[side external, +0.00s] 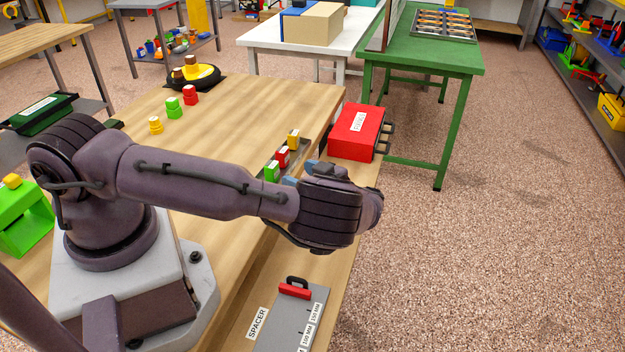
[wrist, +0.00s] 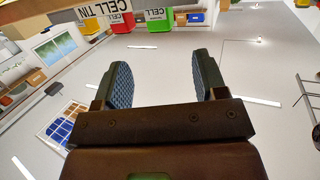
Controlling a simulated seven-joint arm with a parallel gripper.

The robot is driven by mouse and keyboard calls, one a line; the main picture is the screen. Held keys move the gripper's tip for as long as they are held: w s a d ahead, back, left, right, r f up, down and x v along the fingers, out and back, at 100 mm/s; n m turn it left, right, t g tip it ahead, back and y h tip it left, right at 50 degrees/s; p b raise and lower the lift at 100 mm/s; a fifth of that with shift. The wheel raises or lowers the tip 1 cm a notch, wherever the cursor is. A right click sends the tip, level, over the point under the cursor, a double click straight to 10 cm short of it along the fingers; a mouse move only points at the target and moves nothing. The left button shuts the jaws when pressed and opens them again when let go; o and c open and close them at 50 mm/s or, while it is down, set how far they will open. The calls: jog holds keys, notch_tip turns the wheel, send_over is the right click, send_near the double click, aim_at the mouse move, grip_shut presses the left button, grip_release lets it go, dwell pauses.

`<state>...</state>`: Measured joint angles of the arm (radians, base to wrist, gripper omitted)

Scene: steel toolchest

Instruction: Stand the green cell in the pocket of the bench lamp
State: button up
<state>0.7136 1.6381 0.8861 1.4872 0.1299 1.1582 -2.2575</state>
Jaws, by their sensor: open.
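The green cell (side external: 271,171) stands in a dark rack beside a red cell (side external: 282,157) and a yellow cell (side external: 293,140). In the wrist view the green cell (wrist: 158,20) is upside down at the top edge, cut off, with a white label reading CELL. My gripper (side external: 301,173) is at the near side of the rack, beside the cells. Its blue-padded jaws, also in the wrist view (wrist: 160,82), are apart with nothing between them. I cannot pick out the bench lamp or its pocket with certainty.
A red box (side external: 352,132) with dark handles sits past the rack at the bench edge. A spacer plate (side external: 310,318) lies in front.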

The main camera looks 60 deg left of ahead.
jog(key=s+d+r+m+t+h, duration=0.2)
jog(key=d+r+m+h, duration=0.3)
jog(key=r+h, duration=0.3)
jog(key=s+d+r+m+t+h, duration=0.15)
jog(key=d+r+m+h, duration=0.3)
jog(key=r, duration=0.55)
jog(key=s+d+r+m+t+h, duration=0.2)
jog(key=s+r+m+t, duration=0.5)
jog(key=s+r+m, duration=0.4)
notch_tip(320, 180, up, 2)
jog(key=shift+s+d+r+m+t, duration=0.1)
jog(key=shift+s+d+m+t, duration=0.25)
jog(key=shift+d+m, duration=0.15)
jog(key=shift+s+r+m+h, duration=0.1)
jog(key=shift+s+m+h, duration=0.15)
jog(key=shift+s+m, duration=0.15)
jog(key=shift+c, duration=0.7)
jog(key=shift+w, duration=0.1)
